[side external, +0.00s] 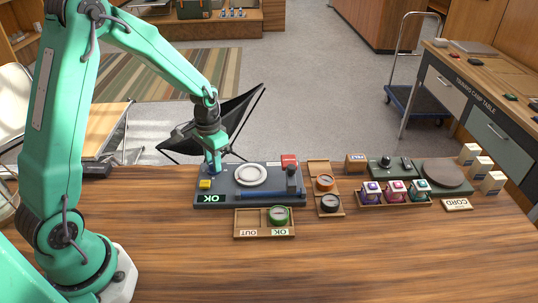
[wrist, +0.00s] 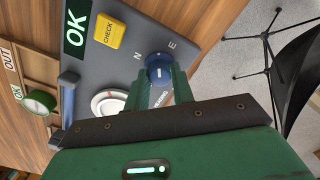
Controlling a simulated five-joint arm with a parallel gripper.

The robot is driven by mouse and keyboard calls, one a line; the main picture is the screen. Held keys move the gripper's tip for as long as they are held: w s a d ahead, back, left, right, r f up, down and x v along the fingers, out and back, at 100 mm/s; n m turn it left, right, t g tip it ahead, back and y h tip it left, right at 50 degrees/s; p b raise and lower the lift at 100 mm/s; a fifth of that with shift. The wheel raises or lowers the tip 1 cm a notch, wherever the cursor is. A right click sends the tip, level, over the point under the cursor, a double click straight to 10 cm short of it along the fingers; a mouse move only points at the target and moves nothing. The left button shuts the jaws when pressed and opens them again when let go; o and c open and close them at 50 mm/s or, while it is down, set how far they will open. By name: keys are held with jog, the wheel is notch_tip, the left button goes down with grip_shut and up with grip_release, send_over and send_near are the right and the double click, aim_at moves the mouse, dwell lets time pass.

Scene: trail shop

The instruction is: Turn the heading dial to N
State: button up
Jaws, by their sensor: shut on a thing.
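The heading dial (wrist: 159,66) is a round blue knob on the dark grey panel (wrist: 203,25) in the wrist view. The letters N (wrist: 137,56) and E (wrist: 170,45) are printed beside it, and part of a heading label shows between my fingers. A short pale mark shows on the knob; which letter it points to I cannot tell. My gripper (wrist: 163,82) has its green fingers on both sides of the knob, shut on it. In the side view my gripper (side external: 212,163) reaches down at the panel's back left corner and mostly hides the dial.
The panel also bears a yellow CHECK button (side external: 205,184), a pale round dish (side external: 250,175), a green OK display (side external: 211,198) and a blue bar (side external: 263,195). A wooden OUT/OK tray (side external: 249,221) holds a green-rimmed compass (side external: 279,215).

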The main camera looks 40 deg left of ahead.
jog(key=n, duration=0.5)
jog(key=shift+a+n, duration=0.15)
jog(key=shift+n, duration=0.15)
jog(key=n, duration=0.5)
jog(key=shift+n, duration=0.4)
jog(key=o, duration=1)
jog(key=shift+r, duration=0.15)
jog(key=shift+s+r, duration=0.1)
jog(key=shift+r, duration=3.7)
jog(key=shift+r, duration=0.1)
